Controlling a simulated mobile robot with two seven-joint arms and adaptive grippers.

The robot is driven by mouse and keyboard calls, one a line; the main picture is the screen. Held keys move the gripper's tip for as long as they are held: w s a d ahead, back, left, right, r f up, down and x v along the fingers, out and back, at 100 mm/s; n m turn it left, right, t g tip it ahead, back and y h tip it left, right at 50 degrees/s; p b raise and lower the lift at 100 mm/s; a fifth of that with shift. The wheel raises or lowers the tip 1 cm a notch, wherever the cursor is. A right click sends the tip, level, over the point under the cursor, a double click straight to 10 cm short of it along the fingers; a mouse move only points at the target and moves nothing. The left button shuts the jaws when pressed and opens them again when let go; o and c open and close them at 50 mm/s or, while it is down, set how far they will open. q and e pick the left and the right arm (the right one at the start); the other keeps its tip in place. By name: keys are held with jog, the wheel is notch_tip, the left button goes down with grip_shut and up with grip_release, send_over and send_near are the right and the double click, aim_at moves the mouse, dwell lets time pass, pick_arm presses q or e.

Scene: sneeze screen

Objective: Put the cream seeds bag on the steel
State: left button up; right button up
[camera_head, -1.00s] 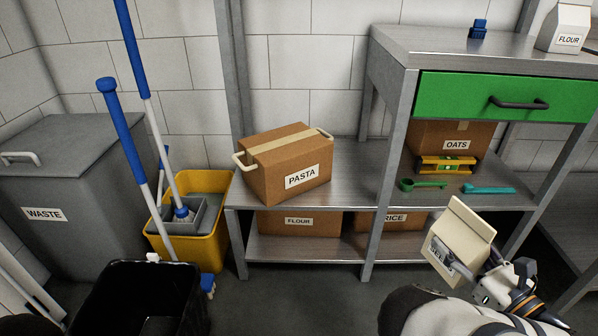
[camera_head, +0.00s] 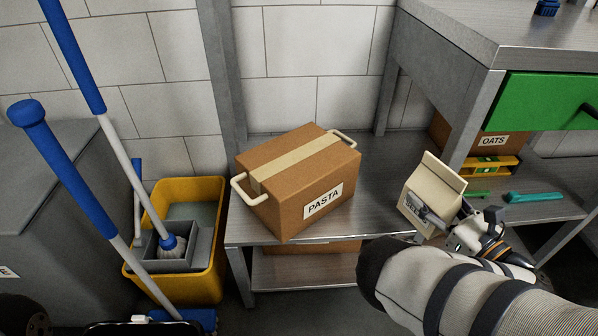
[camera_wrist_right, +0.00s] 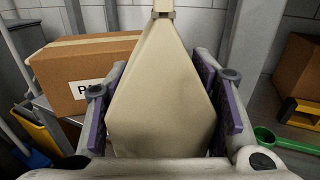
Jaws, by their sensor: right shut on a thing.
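The cream seeds bag (camera_head: 437,189) is held upright with a slight tilt in my right gripper (camera_head: 445,222). Its label is partly hidden by a finger. In the right wrist view the bag (camera_wrist_right: 162,90) fills the middle, between the two purple-padded fingers of the gripper (camera_wrist_right: 160,110). The bag is in front of the steel shelf (camera_head: 372,185), right of the pasta box; I cannot tell its exact height above the shelf. My left gripper is not in view.
The pasta box (camera_head: 285,190) stands on the left of the steel shelf. A grey post and green drawer (camera_head: 545,112) are at right. A yellow level (camera_head: 490,165) and a teal tool (camera_head: 535,197) lie beyond. A yellow mop bucket (camera_head: 195,285) stands at left.

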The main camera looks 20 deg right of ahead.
jog(key=shift+w, duration=0.5)
jog(key=shift+w+f+b, duration=0.15)
jog(key=shift+w+b, duration=0.05)
jog(key=shift+b, duration=0.2)
jog(key=w+b, duration=0.1)
jog(key=w+f+b, duration=0.2)
jog(key=b, duration=0.1)
jog(key=shift+w+a+f, duration=0.2)
jog(key=shift+a, duration=0.1)
jog(key=w+a+f, duration=0.1)
jog(key=w+f, duration=0.1)
jog(key=w, duration=0.3)
jog(key=b, duration=0.5)
send_over(370, 210)
notch_tip(370, 210, down, 8)
jog(key=shift+s+f, duration=0.1)
jog(key=shift+f, duration=0.15)
jog(key=shift+r+p, duration=0.2)
jog(key=shift+p, duration=0.15)
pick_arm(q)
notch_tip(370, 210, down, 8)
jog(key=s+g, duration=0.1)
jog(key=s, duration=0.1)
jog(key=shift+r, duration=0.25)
pick_arm(e)
jog(key=shift+f, duration=0.1)
